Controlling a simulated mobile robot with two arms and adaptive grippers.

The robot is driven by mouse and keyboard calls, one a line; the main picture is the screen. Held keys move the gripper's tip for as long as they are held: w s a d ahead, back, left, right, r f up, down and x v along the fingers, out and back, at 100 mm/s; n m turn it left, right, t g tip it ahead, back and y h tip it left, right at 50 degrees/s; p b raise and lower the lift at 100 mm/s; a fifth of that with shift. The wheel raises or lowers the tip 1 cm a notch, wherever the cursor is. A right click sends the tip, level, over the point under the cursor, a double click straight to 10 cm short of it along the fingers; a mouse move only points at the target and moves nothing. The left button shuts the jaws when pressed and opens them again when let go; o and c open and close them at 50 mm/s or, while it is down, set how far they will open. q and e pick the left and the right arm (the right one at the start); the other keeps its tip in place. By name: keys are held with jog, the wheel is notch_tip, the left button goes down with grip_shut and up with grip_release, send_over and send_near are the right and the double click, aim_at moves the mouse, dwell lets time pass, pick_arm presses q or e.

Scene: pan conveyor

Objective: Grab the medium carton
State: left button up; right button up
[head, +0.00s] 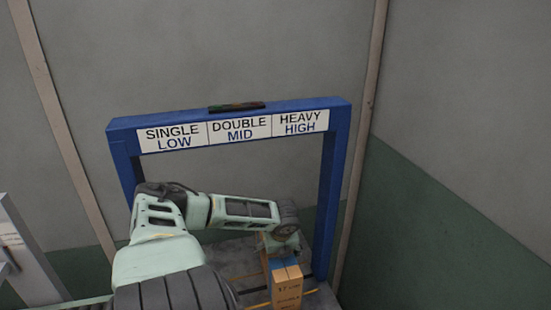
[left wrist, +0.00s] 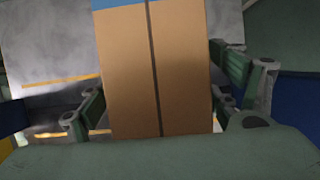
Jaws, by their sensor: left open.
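A brown carton (head: 287,285) with a blue strip on top and dark print stands under the blue frame, low in the head view. A gap shows at the left finger; contact at the right finger is unclear. My right gripper is not in view.
A blue frame (head: 335,170) with signs reading SINGLE LOW, DOUBLE MID and HEAVY HIGH stands over the carton, its right post close by. A dark flat object (head: 237,107) lies on the crossbar. The grey surface (head: 235,258) has yellow lines. Walls stand behind and at right.

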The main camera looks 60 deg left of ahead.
pick_arm(q)
jog(key=shift+c, duration=0.2)
jog(key=shift+r, duration=0.15)
jog(key=c, duration=1.8)
